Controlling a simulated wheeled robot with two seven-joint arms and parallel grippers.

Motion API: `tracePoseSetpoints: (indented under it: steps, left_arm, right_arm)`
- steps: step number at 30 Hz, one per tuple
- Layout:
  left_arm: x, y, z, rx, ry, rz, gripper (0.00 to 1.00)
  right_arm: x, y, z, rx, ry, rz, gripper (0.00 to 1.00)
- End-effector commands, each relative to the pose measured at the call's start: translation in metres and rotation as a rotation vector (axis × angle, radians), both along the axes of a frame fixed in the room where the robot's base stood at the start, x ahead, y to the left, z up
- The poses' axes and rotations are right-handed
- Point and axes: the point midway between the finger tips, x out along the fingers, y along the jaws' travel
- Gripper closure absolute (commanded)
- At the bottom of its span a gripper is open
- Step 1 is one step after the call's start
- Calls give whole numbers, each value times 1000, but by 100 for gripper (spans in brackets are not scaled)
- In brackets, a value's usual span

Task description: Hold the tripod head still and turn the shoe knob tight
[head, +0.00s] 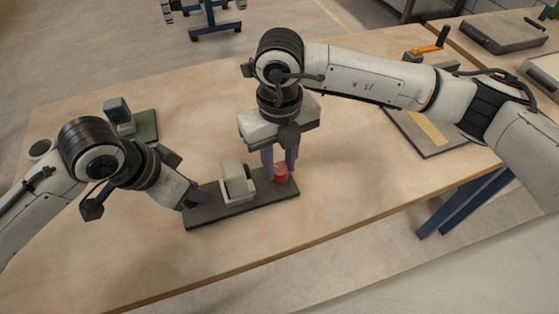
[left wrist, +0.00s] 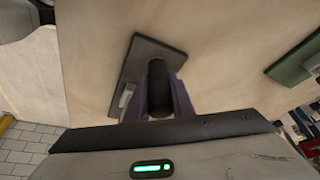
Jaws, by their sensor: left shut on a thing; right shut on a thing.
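The tripod head (head: 235,185), a pale grey block on a light base, stands on a dark flat plate (head: 215,215) on the table. The red shoe knob (head: 281,174) is at the plate's right part. My right gripper (head: 279,163) points down from above, its purple fingers shut on the red knob and partly hiding it. My left gripper (head: 198,196) reaches in at the plate's left end. In the left wrist view its purple fingers (left wrist: 163,85) are shut on a black rounded bar (left wrist: 160,92), apparently the head's handle. The head view hides most of that bar.
A dark tray (head: 425,135) and an orange-handled tool (head: 430,48) lie at the right. The table's front strip is clear.

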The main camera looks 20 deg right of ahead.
Motion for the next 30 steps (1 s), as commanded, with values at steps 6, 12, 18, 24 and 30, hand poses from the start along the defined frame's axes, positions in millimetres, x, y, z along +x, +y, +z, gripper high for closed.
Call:
tracePoseSetpoints:
  steps: [6, 12, 18, 24, 30]
  left_arm:
    - [-1, 0, 0, 1, 1, -2, 100]
    - [-1, 0, 0, 1, 1, -2, 100]
    - [-1, 0, 0, 1, 1, -2, 100]
    - [-1, 0, 0, 1, 1, -2, 100]
    - [-1, 0, 0, 1, 1, -2, 100]
  right_arm:
    - [1, 0, 1, -1, -3, -119, 95]
    - [1, -1, 1, -1, -3, -177, 95]
    - [1, -1, 1, -1, -3, -195, 95]
    - [1, -1, 1, -1, -3, -196, 95]
    - [1, -1, 1, -1, -3, -196, 61]
